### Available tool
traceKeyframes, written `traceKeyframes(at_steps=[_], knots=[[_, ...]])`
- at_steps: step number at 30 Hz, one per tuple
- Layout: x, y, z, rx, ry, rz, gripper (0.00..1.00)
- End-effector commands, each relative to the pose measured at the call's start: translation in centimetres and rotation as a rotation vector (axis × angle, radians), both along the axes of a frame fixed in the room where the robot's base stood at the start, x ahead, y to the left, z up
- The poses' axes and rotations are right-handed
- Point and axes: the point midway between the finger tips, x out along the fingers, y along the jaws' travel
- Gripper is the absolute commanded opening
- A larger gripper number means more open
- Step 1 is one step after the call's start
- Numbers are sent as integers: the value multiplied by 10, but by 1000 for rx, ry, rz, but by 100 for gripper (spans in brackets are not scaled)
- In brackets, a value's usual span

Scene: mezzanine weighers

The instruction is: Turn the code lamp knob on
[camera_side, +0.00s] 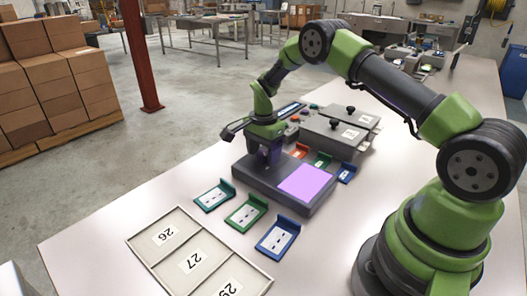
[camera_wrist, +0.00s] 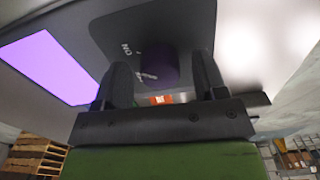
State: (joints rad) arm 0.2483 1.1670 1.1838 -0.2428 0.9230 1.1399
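The code lamp is a dark flat box (camera_side: 262,180) on the table with a bright purple panel (camera_side: 305,182) on its top. In the wrist view, the panel (camera_wrist: 48,65) shows at the left. A dark purple knob (camera_wrist: 158,68) stands on the box, with white "ON" lettering to its upper left. My gripper (camera_wrist: 163,80) is open, with one finger on each side of the knob and gaps visible beside it. In the side view, my gripper (camera_side: 270,156) points down over the box's left part and largely hides the knob. The knob's pointer direction is unclear.
A teal (camera_side: 214,195), a green (camera_side: 246,213) and a blue card holder (camera_side: 278,236) stand in front of the box. A numbered tray (camera_side: 197,258) lies at the front. Grey weighers (camera_side: 333,134) and more small holders stand close behind the box. The left table edge is clear.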

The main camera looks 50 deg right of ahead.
Motion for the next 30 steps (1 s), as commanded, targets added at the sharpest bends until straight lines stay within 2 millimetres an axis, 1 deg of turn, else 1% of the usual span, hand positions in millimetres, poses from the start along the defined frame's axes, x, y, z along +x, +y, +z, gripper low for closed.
traceKeyframes(at_steps=[7,10,14,18,21,25,30], knots=[[0,0,0,-1,-1,2,65],[1,0,7,-2,-3,3,65],[1,0,28,-2,-6,3,65],[1,0,57,-2,-6,2,65],[1,0,76,-1,-6,1,65],[1,0,92,-1,-3,2,65],[0,0,100,-1,-2,1,65]])
